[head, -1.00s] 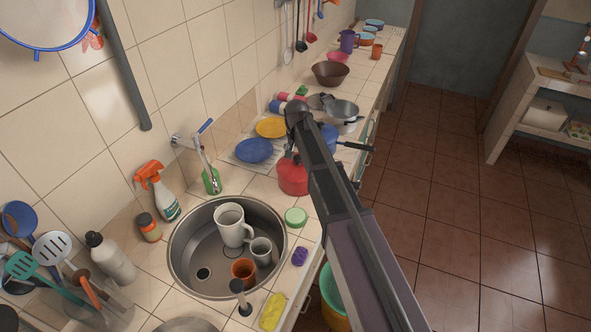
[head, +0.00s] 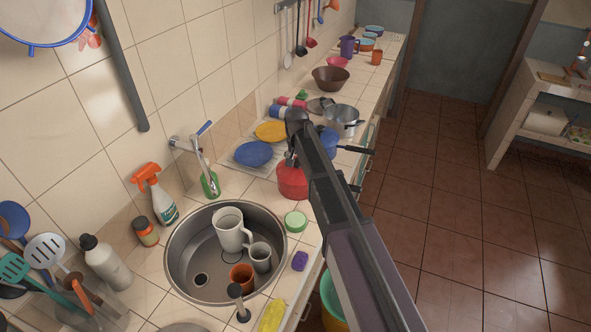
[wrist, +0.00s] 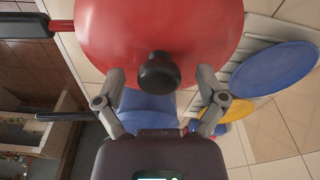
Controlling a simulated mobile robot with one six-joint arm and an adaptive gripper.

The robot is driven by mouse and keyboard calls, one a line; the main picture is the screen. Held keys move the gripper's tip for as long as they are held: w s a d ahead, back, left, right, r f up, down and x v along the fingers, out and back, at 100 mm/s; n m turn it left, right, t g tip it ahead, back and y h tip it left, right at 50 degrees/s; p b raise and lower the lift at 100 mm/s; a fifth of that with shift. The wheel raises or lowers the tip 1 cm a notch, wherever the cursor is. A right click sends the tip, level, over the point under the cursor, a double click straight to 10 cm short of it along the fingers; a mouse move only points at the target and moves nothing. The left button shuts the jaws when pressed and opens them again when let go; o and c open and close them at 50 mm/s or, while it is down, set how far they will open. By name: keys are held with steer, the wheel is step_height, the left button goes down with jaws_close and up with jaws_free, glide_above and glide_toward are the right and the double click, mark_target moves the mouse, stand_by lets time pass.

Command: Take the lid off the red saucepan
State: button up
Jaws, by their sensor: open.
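The red saucepan (head: 291,181) stands on the tiled counter beyond the sink, partly hidden by my arm. In the wrist view its red lid (wrist: 110,35) fills the upper middle, with a round black knob (wrist: 158,75) on it. The pan's dark handle (wrist: 25,26) points left there. My gripper (wrist: 160,77) is open, with one finger on each side of the knob and a clear gap on both sides. The fingers do not hold the knob. In the head view my arm mostly hides the gripper.
A blue pot (head: 328,142) with a dark handle stands close behind the red pan. Blue (head: 254,153) and yellow (head: 271,131) plates lie to its left. A green round item (head: 295,220) and the sink (head: 190,283) with mugs are nearer.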

jaws_close()
steer(key=shift+r, duration=0.15)
step_height(320, 180, up, 3)
steer(key=p, duration=0.3)
steer(key=shift+r+p, duration=0.2)
steer(key=shift+p, duration=0.15)
steer(key=s+d+r+p, duration=0.1)
steer(key=s+d, duration=0.3)
steer(key=s, duration=1.1)
steer(key=shift+s+r, duration=0.15)
steer(key=shift+s, duration=0.1)
